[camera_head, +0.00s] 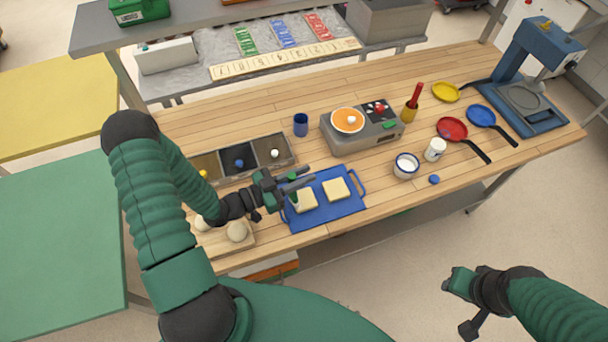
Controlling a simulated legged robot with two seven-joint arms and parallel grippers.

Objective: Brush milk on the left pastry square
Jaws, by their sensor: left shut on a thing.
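Two pale pastry squares lie on a blue tray (325,215) near the table's front edge: the left pastry square (308,201) and the right pastry square (336,189). My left gripper (290,186) is at the tray's left edge, just left of and over the left pastry square. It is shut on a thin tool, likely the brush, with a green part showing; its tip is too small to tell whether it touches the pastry. A blue-rimmed bowl of white milk (407,165) stands right of the tray. My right gripper (452,284) is over the floor, off the table; its fingers are unclear.
A three-part bin (222,178) stands behind my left gripper, and a board (240,249) with dough balls lies in front. A grey cooker (350,140), a white jar (435,150), a blue cap (434,180) and several pans stand to the right.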

